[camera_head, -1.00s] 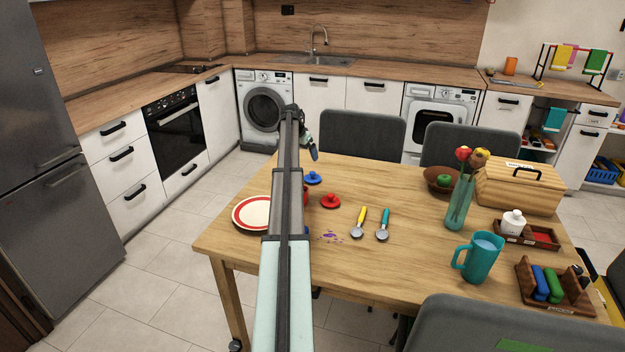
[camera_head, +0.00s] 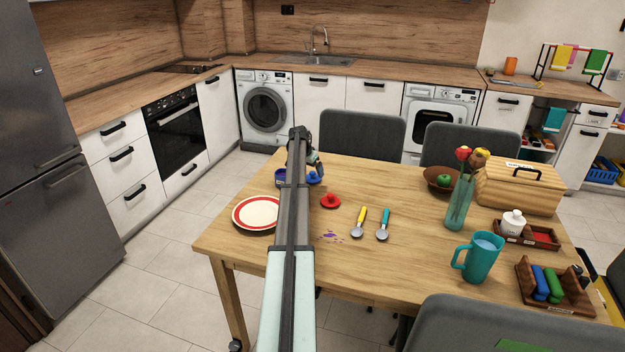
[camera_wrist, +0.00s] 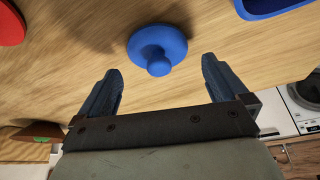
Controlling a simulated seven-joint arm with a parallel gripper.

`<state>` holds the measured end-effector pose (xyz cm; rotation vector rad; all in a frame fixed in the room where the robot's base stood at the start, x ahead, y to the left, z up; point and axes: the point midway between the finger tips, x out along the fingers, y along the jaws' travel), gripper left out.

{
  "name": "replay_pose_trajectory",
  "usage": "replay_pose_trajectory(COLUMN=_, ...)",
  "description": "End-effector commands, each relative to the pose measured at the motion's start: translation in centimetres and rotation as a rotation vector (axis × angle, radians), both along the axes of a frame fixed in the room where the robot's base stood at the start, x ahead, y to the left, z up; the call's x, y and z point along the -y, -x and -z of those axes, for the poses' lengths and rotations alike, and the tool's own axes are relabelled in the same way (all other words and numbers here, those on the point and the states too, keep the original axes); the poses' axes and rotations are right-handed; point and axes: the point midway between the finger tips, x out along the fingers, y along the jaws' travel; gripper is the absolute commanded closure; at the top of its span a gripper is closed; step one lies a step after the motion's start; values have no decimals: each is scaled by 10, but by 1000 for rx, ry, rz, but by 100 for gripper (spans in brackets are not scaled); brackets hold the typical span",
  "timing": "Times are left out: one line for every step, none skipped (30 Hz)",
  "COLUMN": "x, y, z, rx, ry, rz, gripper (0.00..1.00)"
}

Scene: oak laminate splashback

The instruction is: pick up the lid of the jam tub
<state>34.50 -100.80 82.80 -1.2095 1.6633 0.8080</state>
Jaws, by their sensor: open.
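A round blue lid with a knob (camera_wrist: 158,45) lies on the wooden table, and in the head view it shows partly behind my arm's end (camera_head: 314,179). My gripper (camera_wrist: 160,66) is open and empty; its two fingers stand either side of the knob in the wrist view, with a gap on both sides. In the head view my gripper end is close above the lid. A blue tub (camera_head: 280,178) stands just left of the lid, partly hidden by my arm. A red lid (camera_head: 330,201) lies nearer the camera. I cannot read which tub holds jam.
A red-rimmed plate (camera_head: 240,220) lies at the table's left edge. A brown bowl (camera_head: 432,184), a vase and a teal mug (camera_head: 478,262) stand further right. A chair (camera_head: 360,135) is behind the table.

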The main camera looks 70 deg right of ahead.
Motion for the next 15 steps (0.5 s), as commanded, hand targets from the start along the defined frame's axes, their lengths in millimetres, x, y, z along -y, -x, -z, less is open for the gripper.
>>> replay_pose_trajectory(x=2, y=2, z=7, rx=-1, ry=-1, rz=0, gripper=0)
replay_pose_trajectory(x=4, y=3, z=11, rx=-1, ry=-1, rz=0, gripper=0)
replay_pose_trajectory(x=6, y=3, z=16, rx=-1, ry=-1, rz=0, gripper=0)
replay_pose_trajectory(x=8, y=3, z=19, rx=-1, ry=-1, rz=0, gripper=0)
replay_pose_trajectory(x=9, y=4, z=23, rx=0, ry=-1, rz=0, gripper=0)
replay_pose_trajectory(x=10, y=4, z=26, rx=0, ry=-1, rz=0, gripper=0)
replay_pose_trajectory(x=11, y=5, z=28, rx=0, ry=-1, rz=0, gripper=0)
replay_pose_trajectory(x=11, y=5, z=30, rx=0, ry=0, rz=0, gripper=0)
replay_pose_trajectory(x=11, y=5, z=31, rx=0, ry=0, rz=0, gripper=0)
replay_pose_trajectory(x=11, y=5, z=31, rx=0, ry=0, rz=0, gripper=0)
replay_pose_trajectory(x=11, y=5, z=31, rx=0, ry=0, rz=0, gripper=0)
replay_pose_trajectory(x=11, y=5, z=30, rx=0, ry=0, rz=0, gripper=0)
replay_pose_trajectory(x=11, y=5, z=30, rx=0, ry=0, rz=0, gripper=0)
replay_pose_trajectory(x=11, y=5, z=30, rx=0, ry=0, rz=0, gripper=0)
replay_pose_trajectory(x=11, y=5, z=30, rx=0, ry=0, rz=0, gripper=2)
